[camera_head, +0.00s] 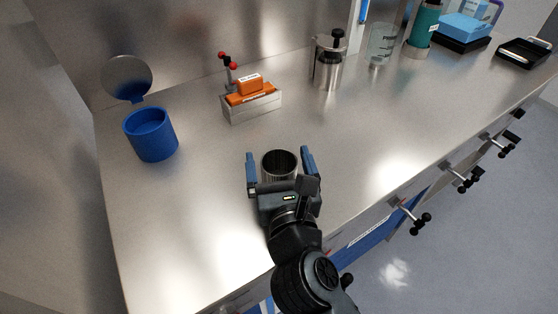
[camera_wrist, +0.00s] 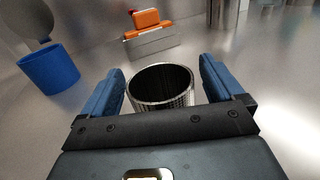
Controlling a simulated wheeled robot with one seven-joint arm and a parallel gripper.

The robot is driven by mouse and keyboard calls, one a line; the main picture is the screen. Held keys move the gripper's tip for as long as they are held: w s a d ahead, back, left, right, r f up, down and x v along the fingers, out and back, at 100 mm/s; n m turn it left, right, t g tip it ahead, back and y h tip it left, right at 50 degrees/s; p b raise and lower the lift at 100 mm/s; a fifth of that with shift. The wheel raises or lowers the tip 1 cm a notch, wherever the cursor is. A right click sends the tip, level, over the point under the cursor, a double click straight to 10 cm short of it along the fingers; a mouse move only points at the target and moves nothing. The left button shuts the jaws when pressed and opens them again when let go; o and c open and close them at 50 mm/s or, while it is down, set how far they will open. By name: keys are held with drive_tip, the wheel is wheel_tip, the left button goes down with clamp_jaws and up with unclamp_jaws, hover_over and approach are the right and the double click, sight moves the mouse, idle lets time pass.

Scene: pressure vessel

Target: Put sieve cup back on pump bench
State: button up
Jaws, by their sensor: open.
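The sieve cup (camera_head: 280,162) is a small open-topped metal cup with a dark inside. It stands upright on the metal bench (camera_head: 215,210) near its front edge. My gripper (camera_head: 280,157) is open, with one blue finger on each side of the cup. In the wrist view the cup (camera_wrist: 163,84) sits between the two fingers of my gripper (camera_wrist: 162,85), with a gap visible on both sides. The cup's lower part is hidden behind the gripper body in both views.
A blue cup (camera_head: 151,135) stands at the left. A metal box with orange blocks (camera_head: 252,103) sits behind the sieve cup. A metal canister with a black knob (camera_head: 328,64), a glass beaker (camera_head: 382,44) and a black tray (camera_head: 524,52) stand further right. The bench around the sieve cup is clear.

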drive_tip(key=shift+r, duration=0.2)
drive_tip(key=b+v, duration=0.1)
drive_tip(key=v, duration=1.1)
drive_tip(key=s+d+n+t+h, duration=0.1)
drive_tip(key=s+d+n+h, duration=0.3)
drive_tip(key=s+d+n, duration=1)
drive_tip(key=s+d+n+g, duration=0.2)
drive_tip(key=s+n, duration=0.4)
drive_tip(key=n, duration=0.3)
drive_tip(key=s+d+f+n+g, duration=0.1)
drive_tip(key=s+d+n, duration=0.3)
drive_tip(key=n, duration=0.6)
drive_tip(key=shift+s+d+f+n+g, duration=0.2)
drive_tip(key=shift+s+f+n+g, duration=0.15)
drive_tip(key=shift+s, duration=0.55)
drive_tip(key=shift+c, duration=0.2)
